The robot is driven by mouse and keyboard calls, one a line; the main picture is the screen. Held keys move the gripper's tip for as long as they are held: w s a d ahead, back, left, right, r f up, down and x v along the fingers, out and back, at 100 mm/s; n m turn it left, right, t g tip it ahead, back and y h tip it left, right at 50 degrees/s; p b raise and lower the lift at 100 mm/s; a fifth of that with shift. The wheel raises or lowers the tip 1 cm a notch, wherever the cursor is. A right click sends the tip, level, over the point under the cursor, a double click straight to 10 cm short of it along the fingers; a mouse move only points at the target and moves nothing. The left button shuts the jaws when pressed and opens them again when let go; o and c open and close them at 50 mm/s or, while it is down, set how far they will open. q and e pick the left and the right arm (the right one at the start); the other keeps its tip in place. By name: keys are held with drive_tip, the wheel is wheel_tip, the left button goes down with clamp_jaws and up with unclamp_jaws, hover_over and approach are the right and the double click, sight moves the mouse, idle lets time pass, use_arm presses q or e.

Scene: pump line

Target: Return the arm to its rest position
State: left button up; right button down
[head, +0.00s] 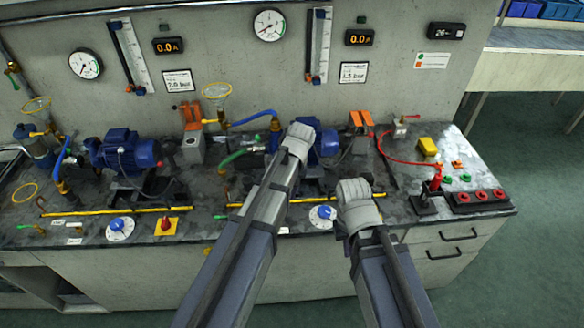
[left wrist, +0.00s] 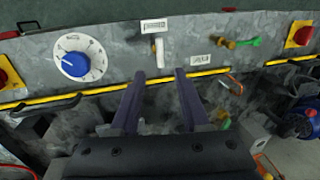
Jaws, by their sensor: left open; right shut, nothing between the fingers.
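My left arm reaches in over the bench, its grey wrist end in front of the right blue pump (head: 326,141) in the head view. In the left wrist view my left gripper (left wrist: 157,76) is open, its two dark fingers apart with nothing between them. In the head view the fingers of that gripper are hidden behind the wrist. My right gripper (head: 356,190) is shut and empty over the front part of the bench, right of the front blue-knobbed dial (head: 323,213).
The grey bench (head: 400,182) carries a left pump (head: 122,150), yellow pipes, hoses, a red-yellow switch (head: 166,226) and a red-button box (head: 479,200). A gauge wall (head: 210,60) stands behind. The floor (head: 520,215) to the right is clear. A dial (left wrist: 78,57) shows in the left wrist view.

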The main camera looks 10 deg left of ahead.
use_arm(q)
drive_tip(key=s+d+m, duration=0.3)
drive_tip(key=s+d, duration=0.1)
drive_tip(key=s, duration=0.4)
drive_tip(key=s+d+m+h, duration=0.1)
drive_tip(key=s+d+m, duration=0.3)
drive_tip(key=s, duration=0.3)
drive_tip(key=shift+s+d+f, duration=0.15)
drive_tip(key=shift+s+d, duration=0.05)
drive_tip(key=shift+s, duration=0.15)
